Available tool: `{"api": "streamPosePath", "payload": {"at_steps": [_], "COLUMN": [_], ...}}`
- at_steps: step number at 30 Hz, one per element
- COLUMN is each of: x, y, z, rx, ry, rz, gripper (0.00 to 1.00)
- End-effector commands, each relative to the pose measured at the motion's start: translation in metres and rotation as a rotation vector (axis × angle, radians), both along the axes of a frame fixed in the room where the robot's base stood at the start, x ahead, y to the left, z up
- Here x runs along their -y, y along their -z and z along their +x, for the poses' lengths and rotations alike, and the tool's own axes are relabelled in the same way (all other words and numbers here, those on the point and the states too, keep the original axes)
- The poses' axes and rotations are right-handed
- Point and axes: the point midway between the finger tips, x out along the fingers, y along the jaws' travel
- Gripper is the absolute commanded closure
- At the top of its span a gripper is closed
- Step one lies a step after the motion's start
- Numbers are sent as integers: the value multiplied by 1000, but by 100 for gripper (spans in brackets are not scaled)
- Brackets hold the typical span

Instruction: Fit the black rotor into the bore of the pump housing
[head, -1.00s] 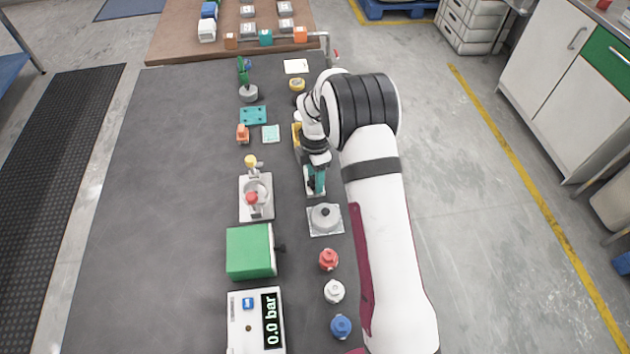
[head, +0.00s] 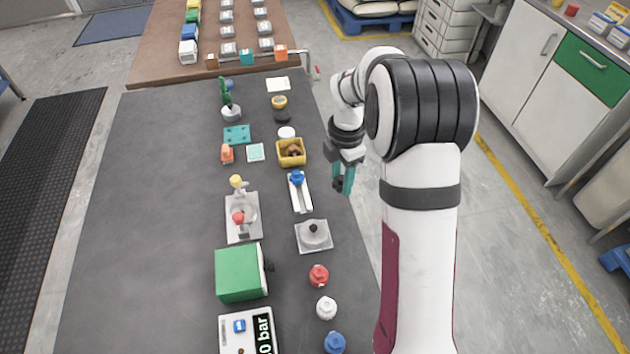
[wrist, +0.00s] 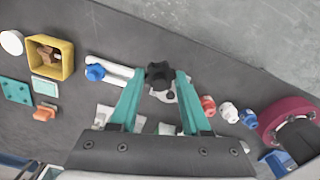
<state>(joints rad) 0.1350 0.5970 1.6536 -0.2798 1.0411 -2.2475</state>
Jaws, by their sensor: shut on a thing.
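My gripper (head: 344,178) is shut on the black rotor (wrist: 160,75), a star-shaped piece at its teal fingertips. The rotor also shows as a dark shape in the head view (head: 337,184). The gripper hangs in the air, right of the white holder in the head view. The likely pump housing is the grey fixture (head: 231,226) with a ring-shaped opening, a red knob and a yellow knob, left of the gripper. Its bore is too small to judge. In the wrist view my gripper hides most of it.
A grey plate with a dome and black knob (head: 314,237) stands nearer. A white holder with a blue knob (head: 303,198), a yellow bin (head: 291,157), a green box (head: 238,275) and red, white and blue knobs (head: 319,276) stand around. The table's left part is clear.

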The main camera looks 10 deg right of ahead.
Motion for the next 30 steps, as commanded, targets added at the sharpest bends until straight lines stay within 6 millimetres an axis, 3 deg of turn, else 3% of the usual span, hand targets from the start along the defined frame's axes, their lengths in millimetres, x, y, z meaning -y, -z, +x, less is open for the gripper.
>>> {"api": "streamPosePath", "payload": {"at_steps": [4,8,11,15,18,21,24,30], "x": [15,-3,-39,-107,-159,-198,-222,-234], "y": [-11,-11,-6,4,11,17,20,28], "z": [-8,1,17,36,42,42,40,39], "rx": [1,-1,0,0,0,0,1,0], "ry": [-3,-56,-138,-283,-385,-459,-504,-526], "rz": [0,1,1,0,-1,0,0,0], "gripper": [100,100,100,100,100,100,100,100]}}
